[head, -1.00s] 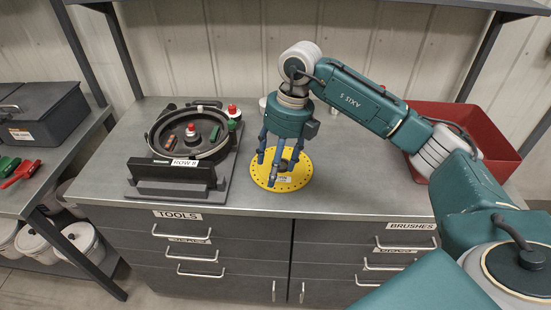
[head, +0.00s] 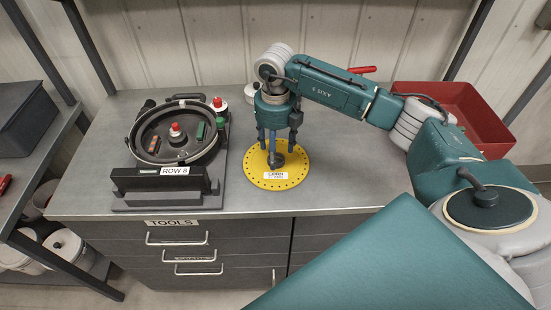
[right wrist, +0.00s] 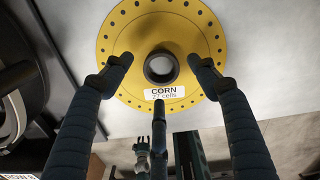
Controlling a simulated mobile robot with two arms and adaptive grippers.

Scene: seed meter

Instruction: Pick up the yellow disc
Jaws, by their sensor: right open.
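The yellow disc (head: 273,172) lies flat on the grey workbench, with small holes around its rim, a dark raised hub in the middle and a white label. In the right wrist view the yellow disc (right wrist: 200,50) carries the label "CORN 27 cells". My right gripper (head: 277,150) points down over the hub. In the right wrist view its open fingers (right wrist: 163,75) stand spread around the dark hub (right wrist: 161,67), with no visible grip on it.
A black round seed meter housing (head: 175,132) marked "ROW 8" stands left of the disc. A red bin (head: 450,105) stands at the back right, behind my right arm. A side bench with a dark box (head: 25,115) is at far left. The front right bench top is clear.

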